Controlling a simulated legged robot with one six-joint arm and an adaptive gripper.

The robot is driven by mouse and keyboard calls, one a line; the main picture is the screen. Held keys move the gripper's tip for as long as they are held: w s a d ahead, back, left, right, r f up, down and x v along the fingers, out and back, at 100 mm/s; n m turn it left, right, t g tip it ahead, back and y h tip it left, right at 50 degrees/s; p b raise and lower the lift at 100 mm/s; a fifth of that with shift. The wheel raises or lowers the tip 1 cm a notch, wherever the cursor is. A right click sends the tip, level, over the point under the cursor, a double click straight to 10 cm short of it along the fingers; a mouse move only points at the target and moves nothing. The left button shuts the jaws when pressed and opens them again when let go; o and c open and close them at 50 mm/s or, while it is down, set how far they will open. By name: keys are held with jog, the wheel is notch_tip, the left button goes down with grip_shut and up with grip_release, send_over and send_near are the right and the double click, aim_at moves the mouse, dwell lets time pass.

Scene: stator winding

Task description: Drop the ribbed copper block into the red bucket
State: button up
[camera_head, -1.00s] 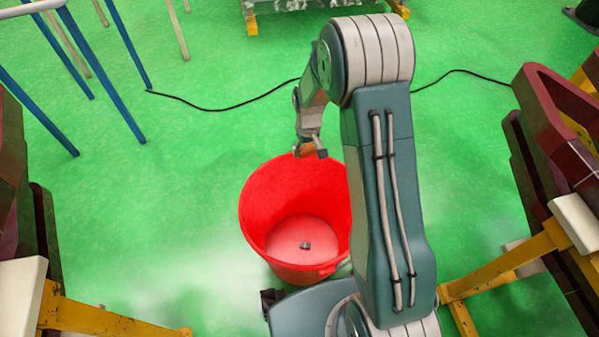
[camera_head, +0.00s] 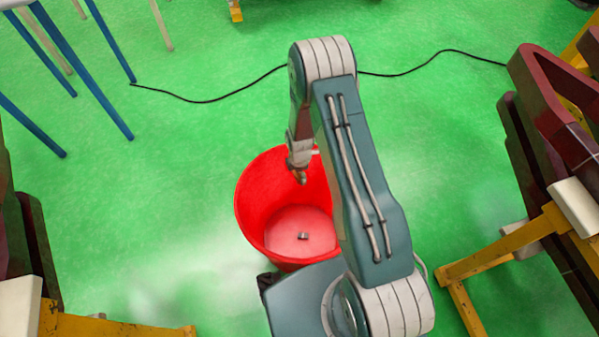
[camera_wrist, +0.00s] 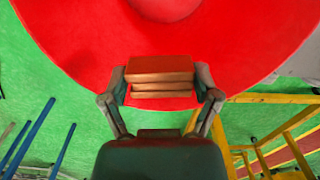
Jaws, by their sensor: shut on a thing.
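The ribbed copper block (camera_wrist: 160,76) is held between the two fingers of my gripper (camera_wrist: 160,92) in the wrist view. It looks orange-brown, with layered ridges. In the head view my gripper (camera_head: 299,176) hangs over the red bucket (camera_head: 252,205), with the block small and partly hidden at its tip. The wrist view shows the red bucket (camera_wrist: 75,35) beneath the block, filling the upper part of the picture. A small dark grey object (camera_head: 303,236) lies on the bucket's floor. My arm hides the bucket's right side.
Blue-legged stands (camera_head: 85,75) are at the upper left. A black cable (camera_head: 210,101) crosses the green floor behind the bucket. Yellow frames with dark red parts stand at the right (camera_head: 505,240) and lower left (camera_head: 110,328). Green floor left of the bucket is clear.

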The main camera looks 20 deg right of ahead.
jog(key=shift+f, duration=2.8)
jog(key=o, duration=1.1)
jog(key=shift+o, duration=0.2)
notch_tip(320, 180, up, 12)
jog(key=shift+f, duration=0.1)
